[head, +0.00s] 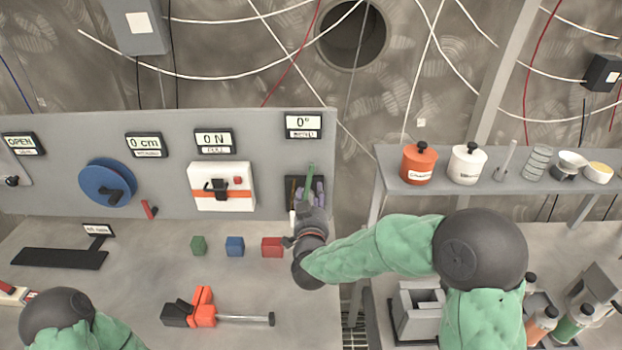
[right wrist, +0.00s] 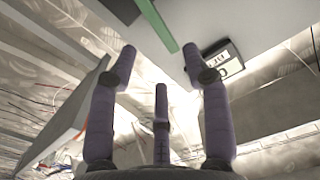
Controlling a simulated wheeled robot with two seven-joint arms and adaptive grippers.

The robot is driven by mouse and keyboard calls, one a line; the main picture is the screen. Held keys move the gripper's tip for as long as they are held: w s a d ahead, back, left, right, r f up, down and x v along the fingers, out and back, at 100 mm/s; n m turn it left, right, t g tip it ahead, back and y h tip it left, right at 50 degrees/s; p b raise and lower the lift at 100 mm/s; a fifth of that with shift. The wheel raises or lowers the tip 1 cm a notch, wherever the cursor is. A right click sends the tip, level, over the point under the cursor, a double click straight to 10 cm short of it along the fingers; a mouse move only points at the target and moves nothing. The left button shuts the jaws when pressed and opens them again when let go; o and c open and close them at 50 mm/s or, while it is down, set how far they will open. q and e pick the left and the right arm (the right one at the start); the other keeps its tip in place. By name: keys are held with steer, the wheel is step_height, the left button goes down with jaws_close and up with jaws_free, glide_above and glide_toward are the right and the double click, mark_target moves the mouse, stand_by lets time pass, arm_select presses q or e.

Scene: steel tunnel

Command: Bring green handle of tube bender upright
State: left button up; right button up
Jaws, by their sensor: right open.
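The tube bender (head: 291,186) is a dark unit on the grey panel, under a display (head: 303,125) that reads 0°. Its green handle (head: 309,181) looks roughly upright in the head view, with my right gripper (head: 309,207) just at its lower part. In the right wrist view the green handle (right wrist: 159,25) is a slanted bar beyond the fingertips. There my right gripper (right wrist: 160,70) has its fingers spread, with nothing between them and the handle apart from them. My left gripper is out of view; only part of the left arm shows at the bottom left.
Green (head: 198,246), blue (head: 235,246) and red (head: 272,247) cubes lie on the bench near my right gripper. An orange-and-black tool (head: 204,310) lies in front. A blue wheel (head: 108,183) and white box (head: 221,187) are on the panel. A shelf (head: 500,175) with jars stands right.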

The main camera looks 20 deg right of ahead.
mark_target(311, 177)
steer(key=x, duration=0.7)
steer(key=shift+w, duration=0.3)
steer(key=shift+d+f, duration=0.1)
jaws_close()
